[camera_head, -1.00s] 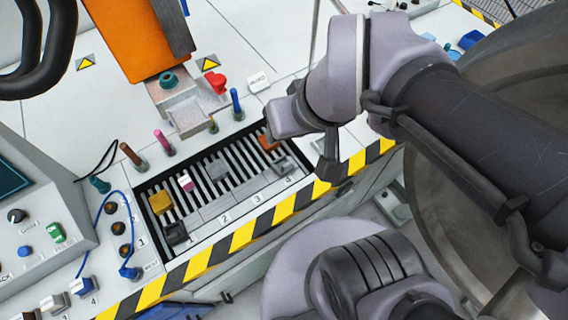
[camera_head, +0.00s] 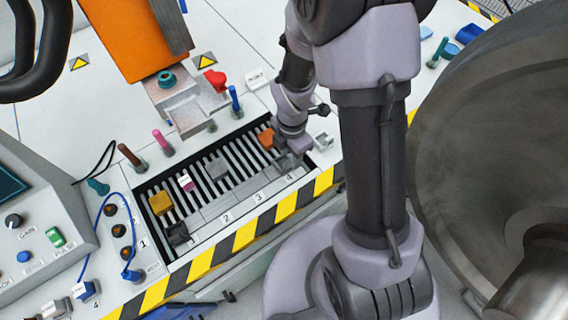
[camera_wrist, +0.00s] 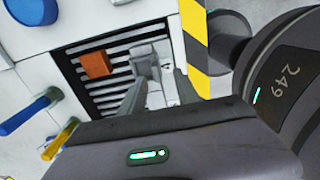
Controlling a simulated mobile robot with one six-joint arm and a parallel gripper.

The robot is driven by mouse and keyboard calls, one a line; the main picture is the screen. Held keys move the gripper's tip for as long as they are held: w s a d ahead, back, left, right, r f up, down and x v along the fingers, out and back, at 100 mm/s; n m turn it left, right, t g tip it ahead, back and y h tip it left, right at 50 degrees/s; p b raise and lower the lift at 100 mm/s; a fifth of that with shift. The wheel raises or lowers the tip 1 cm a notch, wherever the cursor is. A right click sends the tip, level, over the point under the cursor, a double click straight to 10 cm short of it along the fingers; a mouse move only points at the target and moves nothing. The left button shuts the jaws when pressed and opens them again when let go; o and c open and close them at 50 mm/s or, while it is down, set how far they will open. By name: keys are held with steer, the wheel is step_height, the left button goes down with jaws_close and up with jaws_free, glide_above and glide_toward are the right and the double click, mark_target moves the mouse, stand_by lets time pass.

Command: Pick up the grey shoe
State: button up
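A grey shoe-like block (camera_wrist: 145,62) lies at the slot marked 4 of the slatted tray (camera_head: 210,215). In the wrist view it is just ahead of my gripper (camera_wrist: 156,84), whose two fingers stand apart with the block's line between them. In the head view my gripper (camera_head: 290,148) points down at the right end of the tray and partly hides this block. I cannot tell whether the fingers touch it.
An orange block (camera_head: 266,138) is close beside my gripper; it also shows in the wrist view (camera_wrist: 97,64). A yellow block (camera_head: 160,203), a pink-and-white block (camera_head: 186,182) and a dark block (camera_head: 178,233) are farther left. Upright pegs line the back; a large metal wheel (camera_head: 490,130) stands right.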

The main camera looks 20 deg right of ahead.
mark_target(288, 161)
steer(key=f+b, duration=0.1)
steer(key=f, duration=0.1)
steer(key=f+b, duration=0.2)
steer(key=f, duration=0.1)
steer(key=shift+w+a+f, duration=0.15)
steer(key=shift+w+f, duration=0.15)
steer(key=shift+w, duration=0.1)
steer(key=shift+r, duration=0.15)
jaws_close()
